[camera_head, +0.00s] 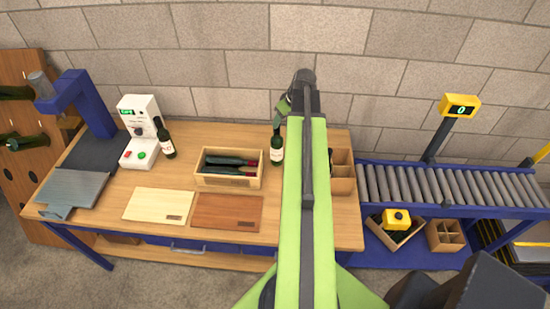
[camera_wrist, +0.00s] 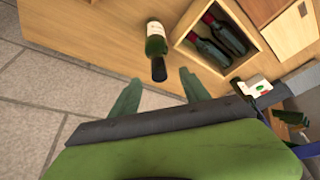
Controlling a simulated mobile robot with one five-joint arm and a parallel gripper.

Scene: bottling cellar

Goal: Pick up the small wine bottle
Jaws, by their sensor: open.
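A dark green wine bottle with a white label (camera_head: 276,150) stands upright on the wooden table, just right of the open crate. In the wrist view this bottle (camera_wrist: 156,42) points its neck toward my gripper. A second dark bottle (camera_head: 166,140) stands by the white machine; I cannot tell for sure which of the two is the small one. My gripper (camera_head: 285,106) is open and empty above the back of the table. In the wrist view its green fingers (camera_wrist: 160,88) are spread, with the bottle's neck ahead of the gap and apart from them.
The wooden crate (camera_head: 228,181) with dark bottles lying inside is close beside the right bottle. A divided box (camera_head: 342,187) stands at the table's right end. Two boards (camera_head: 158,204) lie at the front. A roller conveyor (camera_head: 450,186) and stone wall (camera_head: 320,28) bound the area.

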